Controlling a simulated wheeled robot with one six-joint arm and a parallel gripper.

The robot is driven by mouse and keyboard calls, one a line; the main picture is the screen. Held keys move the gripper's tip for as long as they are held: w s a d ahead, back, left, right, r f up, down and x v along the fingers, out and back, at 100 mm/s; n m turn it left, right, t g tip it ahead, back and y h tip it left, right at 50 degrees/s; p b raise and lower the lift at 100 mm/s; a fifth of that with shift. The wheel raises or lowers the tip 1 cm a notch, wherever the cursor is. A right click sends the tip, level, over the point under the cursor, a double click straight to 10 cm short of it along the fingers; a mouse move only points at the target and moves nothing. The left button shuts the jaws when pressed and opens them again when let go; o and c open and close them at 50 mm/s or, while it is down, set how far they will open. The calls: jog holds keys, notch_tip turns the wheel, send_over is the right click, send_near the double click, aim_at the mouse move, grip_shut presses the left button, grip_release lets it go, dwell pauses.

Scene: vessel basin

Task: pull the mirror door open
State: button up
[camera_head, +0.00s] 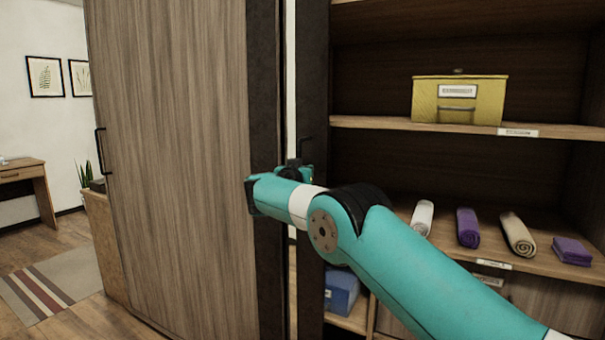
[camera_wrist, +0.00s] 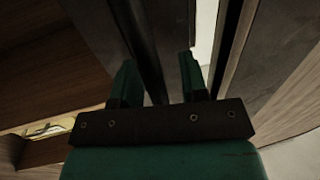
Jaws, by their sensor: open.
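A tall wood-grain door panel (camera_head: 190,120) with a dark edge strip fills the left middle of the head view. Contact with the handle cannot be seen.
Open shelves (camera_head: 375,124) at right hold a yellow box (camera_head: 458,103), several rolled towels (camera_head: 468,228) and a blue box (camera_head: 341,290) low down. The wood-grain panel has its own black handle (camera_head: 101,150). A desk (camera_head: 22,172) and striped rug (camera_head: 55,285) are at left.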

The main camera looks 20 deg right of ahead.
jog(key=b+v, duration=0.3)
jog(key=v, duration=1.4)
jog(key=shift+s+b, duration=0.2)
jog(key=shift+b, duration=0.2)
